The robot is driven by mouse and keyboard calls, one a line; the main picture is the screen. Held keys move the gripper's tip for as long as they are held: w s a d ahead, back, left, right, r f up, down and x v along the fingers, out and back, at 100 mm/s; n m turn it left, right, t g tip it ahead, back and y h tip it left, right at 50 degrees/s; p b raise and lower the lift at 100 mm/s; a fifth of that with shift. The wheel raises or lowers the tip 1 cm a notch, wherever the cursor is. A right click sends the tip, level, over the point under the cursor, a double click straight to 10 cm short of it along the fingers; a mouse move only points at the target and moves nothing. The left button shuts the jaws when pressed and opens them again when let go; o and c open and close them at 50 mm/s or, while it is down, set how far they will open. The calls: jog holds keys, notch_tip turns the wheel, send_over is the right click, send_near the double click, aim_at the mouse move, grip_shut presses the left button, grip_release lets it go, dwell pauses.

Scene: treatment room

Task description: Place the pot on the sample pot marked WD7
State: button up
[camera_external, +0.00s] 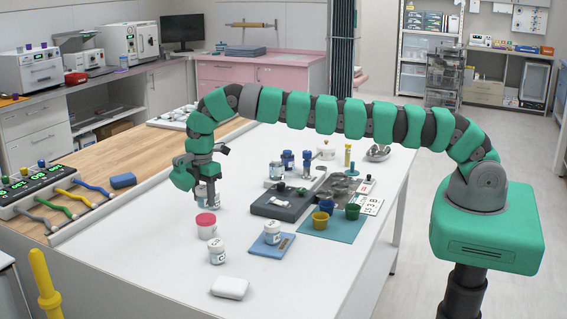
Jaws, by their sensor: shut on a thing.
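My gripper (208,193) points down over the left part of the white table and is shut on a small pale pot (208,196), partly hidden by the fingers. A pot with a pink-red lid (206,226) stands just below it in the picture; I cannot tell the gap between them. A white-lidded pot (217,252) stands in front of that on the bare table. Another white-lidded pot (272,233) stands on a blue mat (283,249). A further pot (276,172) stands near the dark grey block. The labels are too small to read, so I cannot tell which is WD7.
A dark grey block (272,208) and a teal mat (335,229) with yellow, blue and green cups lie right of my gripper. A white rounded block (230,288) lies at the front. Blue bottles and a metal bowl (378,153) stand behind. The table's left front is mostly clear.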

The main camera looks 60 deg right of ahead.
aim_at(204, 205)
jog(key=shift+f, duration=0.1)
notch_tip(204, 205, down, 4)
jog(key=shift+r+b, duration=0.25)
jog(key=shift+b, duration=0.1)
jog(key=shift+r, duration=0.1)
jog(key=o, duration=1)
jog(key=shift+c, duration=0.2)
